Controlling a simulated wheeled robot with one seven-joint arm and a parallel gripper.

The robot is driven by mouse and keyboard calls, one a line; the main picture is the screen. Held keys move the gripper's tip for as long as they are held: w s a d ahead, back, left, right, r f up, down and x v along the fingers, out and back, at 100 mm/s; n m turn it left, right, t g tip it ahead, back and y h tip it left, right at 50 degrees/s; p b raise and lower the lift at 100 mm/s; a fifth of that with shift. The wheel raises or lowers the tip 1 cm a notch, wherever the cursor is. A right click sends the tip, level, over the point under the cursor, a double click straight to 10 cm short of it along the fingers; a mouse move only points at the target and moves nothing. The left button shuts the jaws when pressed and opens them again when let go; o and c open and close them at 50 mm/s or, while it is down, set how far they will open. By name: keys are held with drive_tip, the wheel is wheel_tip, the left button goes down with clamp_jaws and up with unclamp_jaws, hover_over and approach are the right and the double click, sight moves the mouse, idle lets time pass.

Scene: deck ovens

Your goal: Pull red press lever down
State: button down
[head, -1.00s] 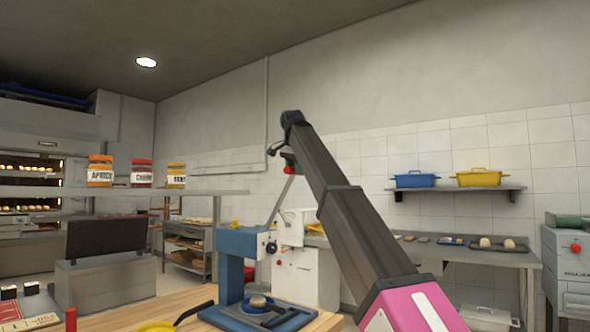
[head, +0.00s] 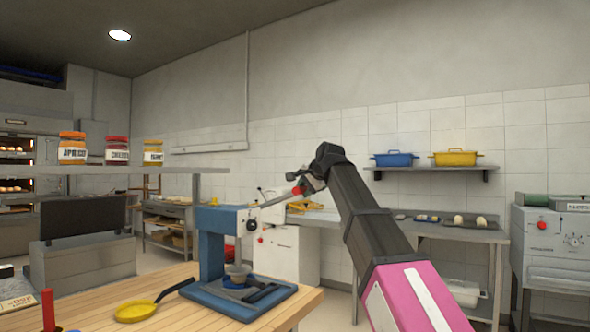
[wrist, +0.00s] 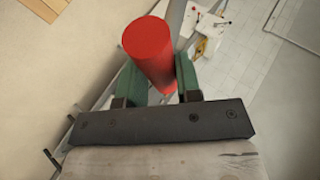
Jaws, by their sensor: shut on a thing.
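The press (head: 212,248) has a blue frame and a blue base, and stands on the wooden table. Its lever (head: 275,201) slopes gently up to the right from the press head to a red handle (head: 297,190). My gripper (head: 301,186) is at the end of the lever. In the wrist view the red handle (wrist: 150,45) is a thick red cylinder between the two green finger pads of my gripper (wrist: 158,78). The fingers are shut on it. A small round cup (head: 238,269) sits on the press base under the head.
A yellow pan (head: 137,312) with a black handle lies left of the press on the wooden table (head: 180,318). A shelf (head: 110,170) with several jars is behind it. A steel counter (head: 440,232) stands at the right, below a wall shelf (head: 440,168) with blue and yellow pots.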

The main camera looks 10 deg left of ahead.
wheel_tip(320, 180, down, 17)
drive_tip(key=d+m+t+y, duration=0.1)
drive_tip(key=t+y, duration=0.1)
drive_tip(key=y, duration=0.1)
drive_tip(key=shift+s+d+y, duration=0.3)
drive_tip(key=shift+s, duration=0.1)
drive_tip(key=shift+f, duration=0.15)
drive_tip(key=c, duration=0.8)
unclamp_jaws()
drive_tip(key=shift+w, duration=0.1)
drive_tip(key=shift+t, duration=0.3)
drive_tip(key=v, duration=1)
drive_tip(key=shift+s+d, duration=0.25)
